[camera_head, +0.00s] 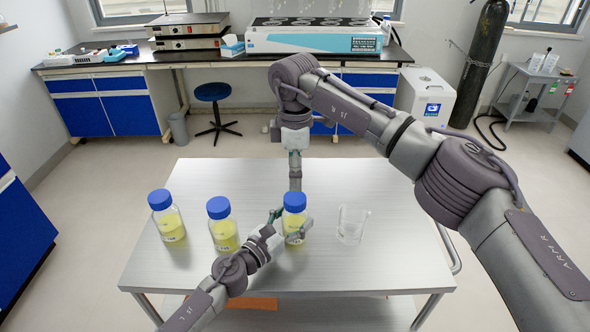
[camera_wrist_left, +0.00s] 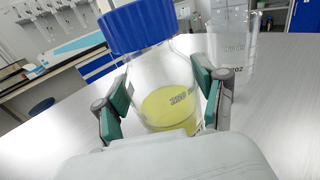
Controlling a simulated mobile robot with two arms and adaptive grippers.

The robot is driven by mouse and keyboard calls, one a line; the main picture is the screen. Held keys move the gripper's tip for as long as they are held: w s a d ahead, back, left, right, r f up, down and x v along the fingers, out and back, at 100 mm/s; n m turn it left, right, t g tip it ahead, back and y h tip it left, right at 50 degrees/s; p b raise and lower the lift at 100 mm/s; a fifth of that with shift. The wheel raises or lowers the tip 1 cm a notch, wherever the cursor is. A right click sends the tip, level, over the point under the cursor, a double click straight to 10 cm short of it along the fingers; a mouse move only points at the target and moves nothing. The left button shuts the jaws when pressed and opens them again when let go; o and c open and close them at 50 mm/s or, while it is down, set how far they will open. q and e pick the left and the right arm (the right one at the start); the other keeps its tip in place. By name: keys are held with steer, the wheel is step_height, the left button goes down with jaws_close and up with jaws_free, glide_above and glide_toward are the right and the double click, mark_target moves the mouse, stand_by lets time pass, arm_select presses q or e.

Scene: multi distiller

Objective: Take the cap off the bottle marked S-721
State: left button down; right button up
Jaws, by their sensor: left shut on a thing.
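Three clear bottles with blue caps and yellow liquid stand on the steel table: a left one (camera_head: 167,216), a middle one (camera_head: 222,225) and a right one (camera_head: 294,216). Their labels are too small to read in the head view. My left gripper (camera_head: 290,224) is shut on the right bottle's body. In the left wrist view, its green-padded fingers (camera_wrist_left: 165,98) flank this bottle (camera_wrist_left: 165,85) below its blue cap (camera_wrist_left: 137,25); the label is not clearly legible. My right gripper (camera_head: 295,182) points down just above that cap; its finger opening and any contact are unclear.
A clear glass beaker (camera_head: 352,224) stands right of the held bottle; it also shows in the left wrist view (camera_wrist_left: 235,45). The table's (camera_head: 390,262) right side is clear. A blue stool (camera_head: 212,92) and a lab bench (camera_head: 130,64) stand behind.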

mark_target(295, 197)
steer(key=shift+f, duration=4)
